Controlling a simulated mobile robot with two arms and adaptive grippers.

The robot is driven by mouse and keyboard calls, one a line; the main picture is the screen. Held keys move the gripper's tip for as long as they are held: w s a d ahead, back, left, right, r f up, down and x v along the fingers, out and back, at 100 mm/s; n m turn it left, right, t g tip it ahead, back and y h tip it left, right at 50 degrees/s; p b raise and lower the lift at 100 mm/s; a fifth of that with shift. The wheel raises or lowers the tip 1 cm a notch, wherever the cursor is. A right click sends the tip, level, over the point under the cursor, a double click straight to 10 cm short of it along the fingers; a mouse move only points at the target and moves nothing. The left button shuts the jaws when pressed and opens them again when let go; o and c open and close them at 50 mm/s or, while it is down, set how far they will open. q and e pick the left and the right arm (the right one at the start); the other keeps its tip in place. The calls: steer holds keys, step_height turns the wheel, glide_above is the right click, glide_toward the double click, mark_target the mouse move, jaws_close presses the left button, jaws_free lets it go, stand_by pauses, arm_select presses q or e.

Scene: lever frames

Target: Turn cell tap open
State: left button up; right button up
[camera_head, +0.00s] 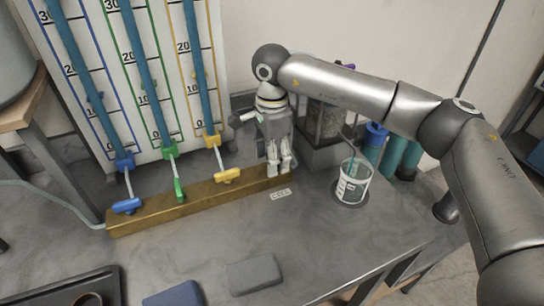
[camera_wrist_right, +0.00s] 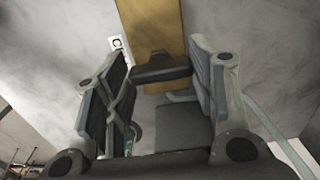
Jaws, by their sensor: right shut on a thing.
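The cell tap has a dark lever handle (camera_wrist_right: 160,67) that sits between the fingers of my right gripper in the right wrist view. My right gripper (camera_head: 279,167) is shut on that handle at the right end of the brass bar (camera_head: 215,187), pointing down; it also shows in the right wrist view (camera_wrist_right: 162,78). In the head view the gripper hides the handle. A small white label (camera_head: 281,194), which seems to read CELL, lies in front of it. My left gripper is not in view.
Blue (camera_head: 127,206), green (camera_head: 180,190) and yellow (camera_head: 227,176) taps sit along the bar, below a scaled board with blue tubes. A glass beaker (camera_head: 353,183) stands right of the gripper. A grey pad (camera_head: 254,273) lies in front; the bench between is clear.

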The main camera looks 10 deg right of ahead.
steer(key=shift+r, duration=0.1)
steer(key=o, duration=1)
step_height(320, 180, up, 12)
steer(key=shift+f, duration=0.1)
